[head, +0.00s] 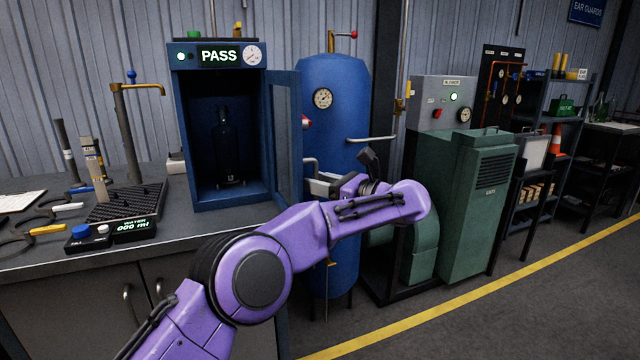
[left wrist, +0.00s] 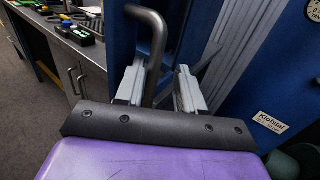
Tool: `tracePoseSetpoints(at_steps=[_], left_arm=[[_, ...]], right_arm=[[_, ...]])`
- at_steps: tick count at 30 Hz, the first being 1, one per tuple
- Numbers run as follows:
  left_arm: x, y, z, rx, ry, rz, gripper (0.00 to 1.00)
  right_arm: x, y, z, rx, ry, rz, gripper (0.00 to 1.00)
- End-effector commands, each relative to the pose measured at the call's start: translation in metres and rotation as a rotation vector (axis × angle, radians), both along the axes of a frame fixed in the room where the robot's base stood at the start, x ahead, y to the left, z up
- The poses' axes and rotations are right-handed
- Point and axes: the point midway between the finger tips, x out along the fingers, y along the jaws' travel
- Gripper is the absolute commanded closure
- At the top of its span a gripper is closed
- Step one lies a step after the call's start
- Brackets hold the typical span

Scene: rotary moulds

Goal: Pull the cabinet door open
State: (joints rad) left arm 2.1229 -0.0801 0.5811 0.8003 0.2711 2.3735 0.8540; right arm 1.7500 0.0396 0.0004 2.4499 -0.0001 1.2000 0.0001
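The blue cabinet (head: 183,140) stands on the bench with a lit PASS sign on top. Its door (head: 287,140), hinged at the right, stands wide open, and a dark bottle (head: 226,140) shows inside. The door's grey bar handle (head: 311,163) is on the door's outer side; it also shows in the left wrist view (left wrist: 157,35). My left gripper (head: 322,183) is at the handle. In the left wrist view its fingers (left wrist: 160,88) are apart, with the bar between them, nearer the left finger and with a gap to the right finger. My right gripper is out of view.
A blue tank (head: 345,110) stands close behind the door and my gripper. A green blower unit (head: 478,200) is farther right. The bench (head: 150,235) holds a black mat, a water meter and hand tools. The floor at the right is clear.

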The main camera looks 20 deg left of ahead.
Motion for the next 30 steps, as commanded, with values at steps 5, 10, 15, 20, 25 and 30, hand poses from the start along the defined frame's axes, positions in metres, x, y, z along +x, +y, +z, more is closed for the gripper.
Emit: tracePoseSetpoints(at_steps=[5, 10, 15, 20, 25, 30], left_arm=[[0.0, -0.004, -0.002, -0.002, 0.001, -0.005, 0.62], [-0.002, -0.023, -0.002, 0.0, 0.0, -0.008, 0.62], [-0.01, -0.066, -0.002, 0.001, -0.001, -0.011, 0.62], [-0.015, -0.095, 0.0, 0.001, 0.0, -0.006, 0.62], [-0.018, -0.107, -0.001, -0.001, 0.001, -0.005, 0.62], [-0.018, -0.108, -0.001, -0.001, 0.001, -0.005, 0.62]], right_arm=[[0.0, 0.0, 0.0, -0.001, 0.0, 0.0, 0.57], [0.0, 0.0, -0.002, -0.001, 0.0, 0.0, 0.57], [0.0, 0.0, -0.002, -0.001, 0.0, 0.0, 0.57], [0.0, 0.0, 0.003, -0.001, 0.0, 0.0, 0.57], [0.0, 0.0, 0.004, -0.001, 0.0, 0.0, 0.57], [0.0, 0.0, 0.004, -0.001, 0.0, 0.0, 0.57]])
